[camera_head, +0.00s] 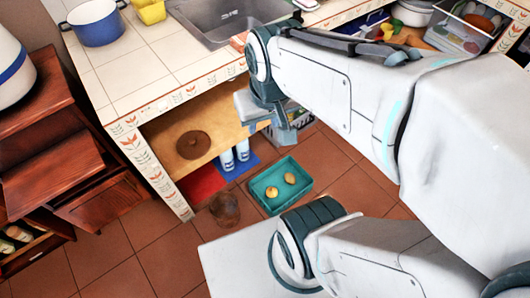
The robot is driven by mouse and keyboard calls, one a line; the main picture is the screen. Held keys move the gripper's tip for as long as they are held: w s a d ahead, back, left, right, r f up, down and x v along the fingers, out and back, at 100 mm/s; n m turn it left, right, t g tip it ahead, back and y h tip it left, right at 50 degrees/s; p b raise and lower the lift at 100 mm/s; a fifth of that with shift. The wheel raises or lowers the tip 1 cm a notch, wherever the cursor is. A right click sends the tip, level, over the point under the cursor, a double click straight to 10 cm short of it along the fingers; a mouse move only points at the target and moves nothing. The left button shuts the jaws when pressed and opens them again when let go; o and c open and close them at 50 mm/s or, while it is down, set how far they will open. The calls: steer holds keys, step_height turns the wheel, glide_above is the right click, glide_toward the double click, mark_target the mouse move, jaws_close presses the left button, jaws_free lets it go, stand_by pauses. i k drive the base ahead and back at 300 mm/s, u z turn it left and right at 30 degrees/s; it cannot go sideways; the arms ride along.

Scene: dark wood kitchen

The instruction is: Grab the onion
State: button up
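A teal tray (258,188) lies on the tiled floor in front of the open space under the counter. Two small round things lie in it: a tan-brown one (290,178) and a yellow-and-reddish one (272,192). I cannot tell for sure which is an onion. My gripper (270,122) hangs near the counter's front edge, above and apart from the tray. I see nothing held in it, but its fingers are too small and poorly angled to tell open from shut.
The tiled counter (130,75) holds a blue pot (96,25) and a sink (215,25). A brown basket-like object (225,208) stands left of the tray. White bottles (227,160) stand behind it. A wooden cabinet (60,165) is at left. Floor below the tray is partly clear.

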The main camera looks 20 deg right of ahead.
mark_target(272, 192)
steer(key=k, duration=0.2)
steer(key=u, duration=1.2)
steer(key=k, duration=0.8)
steer(key=z, duration=1.05)
steer(key=i, duration=1.15)
steer(key=z, duration=0.25)
